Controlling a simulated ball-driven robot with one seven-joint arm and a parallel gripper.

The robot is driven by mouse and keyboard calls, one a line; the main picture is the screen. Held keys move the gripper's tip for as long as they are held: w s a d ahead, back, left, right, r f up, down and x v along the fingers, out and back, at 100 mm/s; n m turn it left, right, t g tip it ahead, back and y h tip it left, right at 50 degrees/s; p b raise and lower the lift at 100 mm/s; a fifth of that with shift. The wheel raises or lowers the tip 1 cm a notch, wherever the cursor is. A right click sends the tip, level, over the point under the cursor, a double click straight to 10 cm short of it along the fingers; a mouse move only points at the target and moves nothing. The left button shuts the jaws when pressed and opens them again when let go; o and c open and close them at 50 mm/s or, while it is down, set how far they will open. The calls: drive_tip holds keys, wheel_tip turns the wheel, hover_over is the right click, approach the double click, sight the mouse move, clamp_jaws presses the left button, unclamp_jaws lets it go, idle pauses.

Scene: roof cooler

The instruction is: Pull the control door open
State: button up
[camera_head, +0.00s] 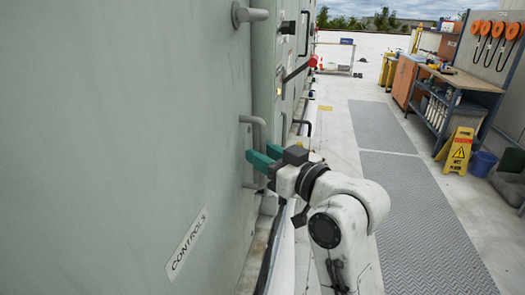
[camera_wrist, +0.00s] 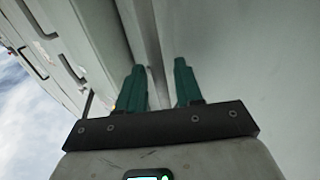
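The control door (camera_head: 120,130) is a large grey-green panel filling the left of the head view, with a "CONTROLS" label (camera_head: 187,243) low on it. It looks shut. Its handle (camera_head: 262,132) is a grey bent bar near the door's right edge. My gripper (camera_head: 258,158) has teal fingers and is at the handle's height, overlapping its lower half. In the wrist view my gripper (camera_wrist: 159,66) has its fingers apart, with a pale upright strip between and beyond them. I cannot tell whether that strip is the handle or whether the fingers touch it.
More cabinet panels with handles and knobs (camera_head: 288,27) run on beyond the door. At right are a workbench (camera_head: 465,80), a yellow caution sign (camera_head: 457,151) and a blue bucket (camera_head: 482,163). Grey floor mats (camera_head: 415,215) lie on open pale floor.

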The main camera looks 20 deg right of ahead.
drive_tip(key=shift+w+a, duration=0.2)
drive_tip(key=shift+w, duration=0.15)
clamp_jaws()
idle(0.4)
